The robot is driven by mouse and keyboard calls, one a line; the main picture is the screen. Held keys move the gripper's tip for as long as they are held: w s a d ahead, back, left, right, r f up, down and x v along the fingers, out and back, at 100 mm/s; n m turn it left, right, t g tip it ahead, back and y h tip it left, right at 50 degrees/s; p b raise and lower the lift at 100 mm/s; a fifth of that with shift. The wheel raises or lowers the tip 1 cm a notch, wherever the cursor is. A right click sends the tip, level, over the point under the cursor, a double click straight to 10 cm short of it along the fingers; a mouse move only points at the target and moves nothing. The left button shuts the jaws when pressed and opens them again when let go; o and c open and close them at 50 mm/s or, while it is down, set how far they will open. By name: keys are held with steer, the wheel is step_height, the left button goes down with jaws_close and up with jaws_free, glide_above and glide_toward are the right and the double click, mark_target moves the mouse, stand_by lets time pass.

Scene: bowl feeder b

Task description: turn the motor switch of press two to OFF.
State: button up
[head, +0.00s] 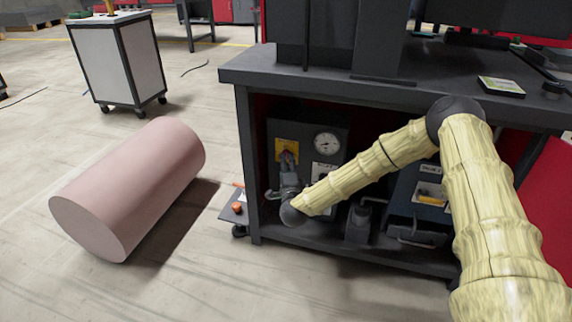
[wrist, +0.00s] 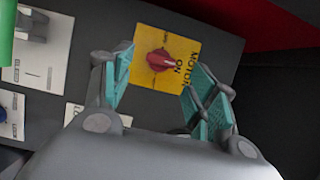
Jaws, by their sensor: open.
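The motor switch is a red knob (wrist: 160,60) on a yellow plate (wrist: 183,38) marked MOTOR and ON, seen in the wrist view. My gripper (wrist: 160,72) is open, with one teal-padded finger on each side of the knob in that picture. I cannot tell whether either finger touches it. In the head view, my gripper (head: 288,160) reaches to the yellow plate (head: 282,146) on the dark panel under the bench. The gripper hides most of that plate and the knob there.
A round gauge (head: 327,144) is right of the plate. The bench top (head: 250,68) overhangs the panel, and a dark bench leg (head: 246,160) stands to the left. A blue box (head: 405,190) sits further right. A large pink cylinder (head: 130,190) lies on the floor at left.

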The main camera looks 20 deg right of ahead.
steer(key=shift+b+x, duration=0.55)
steer(key=shift+x, duration=1.55)
steer(key=c, duration=1)
